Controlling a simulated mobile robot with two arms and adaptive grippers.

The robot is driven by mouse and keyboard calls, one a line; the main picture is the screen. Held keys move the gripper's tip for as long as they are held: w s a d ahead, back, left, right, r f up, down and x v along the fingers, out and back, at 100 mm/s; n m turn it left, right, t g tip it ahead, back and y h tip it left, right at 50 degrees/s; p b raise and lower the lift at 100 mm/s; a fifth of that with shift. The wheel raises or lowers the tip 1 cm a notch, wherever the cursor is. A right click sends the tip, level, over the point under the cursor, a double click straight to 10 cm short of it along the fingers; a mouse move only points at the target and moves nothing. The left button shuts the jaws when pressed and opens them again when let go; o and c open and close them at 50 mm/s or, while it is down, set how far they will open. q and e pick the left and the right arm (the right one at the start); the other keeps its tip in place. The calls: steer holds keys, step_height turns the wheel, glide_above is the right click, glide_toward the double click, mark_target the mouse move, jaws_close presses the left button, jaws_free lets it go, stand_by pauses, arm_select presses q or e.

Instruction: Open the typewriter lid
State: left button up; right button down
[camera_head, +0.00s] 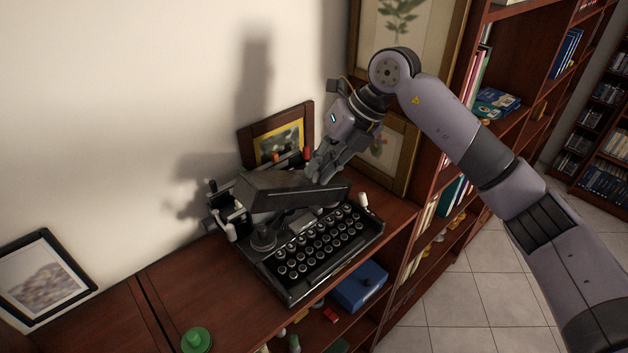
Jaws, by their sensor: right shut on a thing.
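A dark typewriter (290,284) with rows of round keys stands on top of a brown wooden cabinet against the wall. Its lid (272,192) is a grey-black cover above the keys, and it is tilted up, with a gap between it and the body. My right gripper (320,176) reaches down from the upper right and is shut on the right part of the lid. The fingertips are partly hidden against the dark lid. My left gripper is not in view.
A small framed picture (277,137) stands just behind the typewriter, close to my right gripper. A tall bookshelf (476,130) rises at the right. A green object (197,340) sits at the cabinet's front left. The cabinet top left of the typewriter is mostly clear.

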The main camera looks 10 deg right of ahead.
steer(key=shift+w+d+r+g+y, duration=0.4)
steer(key=shift+d+r+y, duration=0.2)
steer(key=shift+y, duration=0.1)
steer(key=c, duration=1.6)
jaws_free()
steer(key=v, duration=1.2)
